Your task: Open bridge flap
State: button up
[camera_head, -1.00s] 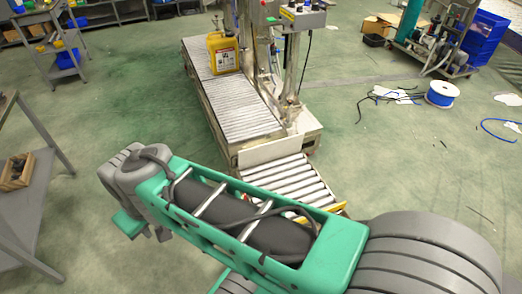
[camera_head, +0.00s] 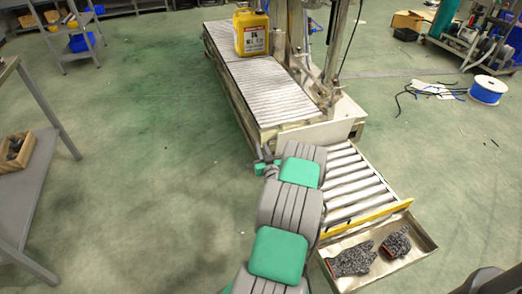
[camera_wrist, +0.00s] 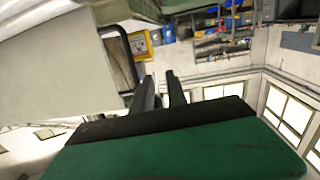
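The bridge flap appears to be the short roller section (camera_head: 350,185) at the near end of the conveyor in the head view. It lies roughly level, with a yellow bar (camera_head: 367,219) along its near edge. My arm reaches forward along its left side. My gripper (camera_wrist: 161,90) shows two dark fingers standing apart in the wrist view, with nothing visible between them. In the head view the gripper is mostly hidden behind my arm, near the flap's far left corner. I cannot tell whether it touches anything.
A metal tray (camera_head: 415,240) with two grey gloves (camera_head: 352,260) adjoins the yellow bar. A yellow canister (camera_head: 251,33) stands on the longer conveyor (camera_head: 265,90). A grey table (camera_head: 30,185) is at left. A blue cable reel (camera_head: 487,90) lies at right. The floor left of the conveyor is clear.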

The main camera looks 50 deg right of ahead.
jog(key=w+d+f+m+h+b, duration=0.1)
jog(key=w+d+f, duration=0.1)
jog(key=d, duration=0.5)
jog(key=shift+w+g+h, duration=0.4)
jog(key=shift+w, duration=0.05)
jog(key=shift+f, duration=0.15)
jog(key=shift+c, duration=0.2)
grip_shut()
dwell(0.8)
